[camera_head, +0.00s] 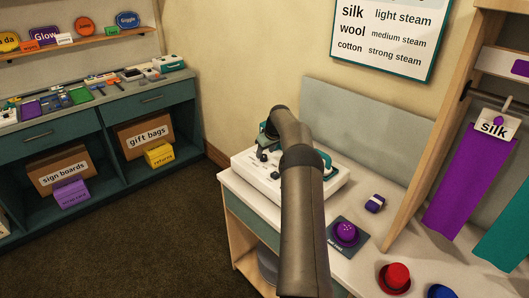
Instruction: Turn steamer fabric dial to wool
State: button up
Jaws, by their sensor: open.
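The steamer (322,187) is a white, low box with teal parts on top, standing on the left end of the counter. Small dark parts stick up from its top near the left; I cannot tell which is the fabric dial, and its setting is too small to read. My arm reaches up across the view and bends down over the steamer. My gripper (267,141) is small and partly hidden at the arm's end, just above the steamer's top left; it is open. I cannot tell whether it touches anything. A wall sign (384,34) reads silk light steam, wool medium steam, cotton strong steam.
Right of my arm, a purple hat (346,233) sits on a dark mat, near a small purple block (375,203). A red hat (396,277) and a blue hat (440,291) stand nearer. A purple cloth (469,178) tagged silk hangs at right. Shelves stand at left.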

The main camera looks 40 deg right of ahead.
aim_at(264, 157)
jog(key=shift+x, duration=1.25)
jog(key=c, duration=1)
